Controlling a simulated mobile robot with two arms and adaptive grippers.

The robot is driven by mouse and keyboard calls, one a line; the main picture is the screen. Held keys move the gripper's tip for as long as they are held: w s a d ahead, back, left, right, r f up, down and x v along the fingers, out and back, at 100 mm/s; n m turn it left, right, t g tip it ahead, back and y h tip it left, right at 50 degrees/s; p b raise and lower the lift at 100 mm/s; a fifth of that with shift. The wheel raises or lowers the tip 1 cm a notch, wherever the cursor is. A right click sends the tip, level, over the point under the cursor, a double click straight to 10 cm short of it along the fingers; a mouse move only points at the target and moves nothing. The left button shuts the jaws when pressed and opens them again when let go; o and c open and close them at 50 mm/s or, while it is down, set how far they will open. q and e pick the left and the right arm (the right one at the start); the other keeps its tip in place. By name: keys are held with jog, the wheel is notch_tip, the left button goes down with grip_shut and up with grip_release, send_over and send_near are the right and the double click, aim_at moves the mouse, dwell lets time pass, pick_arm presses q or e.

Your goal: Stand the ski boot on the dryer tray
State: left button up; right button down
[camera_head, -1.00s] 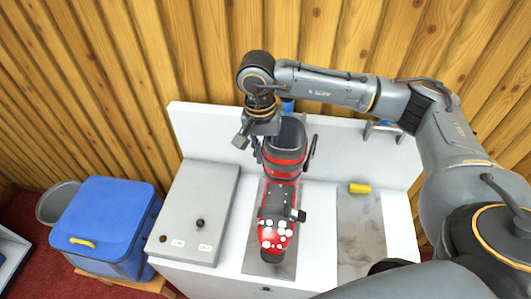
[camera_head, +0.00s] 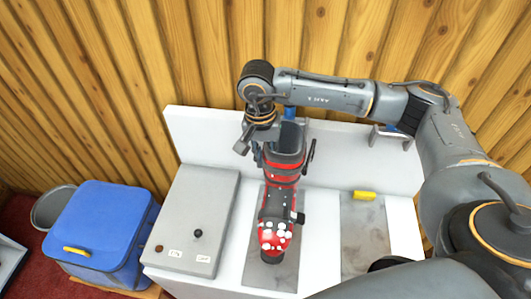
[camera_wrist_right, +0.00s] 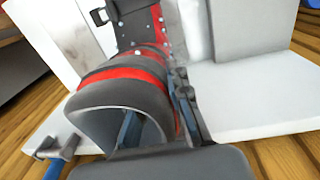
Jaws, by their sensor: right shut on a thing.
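The ski boot (camera_head: 278,172) is red and black with white spots on its toe. It is over the left grey plate (camera_head: 256,272) on the white bench, toe towards me; I cannot tell whether its sole touches. My right gripper (camera_head: 258,150) is shut on the boot's cuff. In the right wrist view the boot (camera_wrist_right: 125,75) shows its open cuff, with one finger inside and one outside the cuff wall. I cannot tell for sure which grey plate is the dryer tray. My left gripper is out of view.
A grey box (camera_head: 210,190) with a black knob is left of the boot. A second grey plate (camera_head: 365,240) with a yellow piece (camera_head: 364,195) lies to the right. A blue cooler (camera_head: 95,225) and a grey bucket (camera_head: 50,208) stand at far left. White panels back the bench.

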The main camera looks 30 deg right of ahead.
aim_at(265, 183)
jog(key=shift+f+b, duration=1.4)
jog(key=shift+f, duration=1.85)
notch_tip(265, 183, down, 4)
jog(key=b, duration=0.4)
jog(key=shift+r, duration=0.25)
jog(key=shift+f+b, duration=0.35)
jog(key=shift+f, duration=0.05)
jog(key=c, duration=1.2)
grip_release()
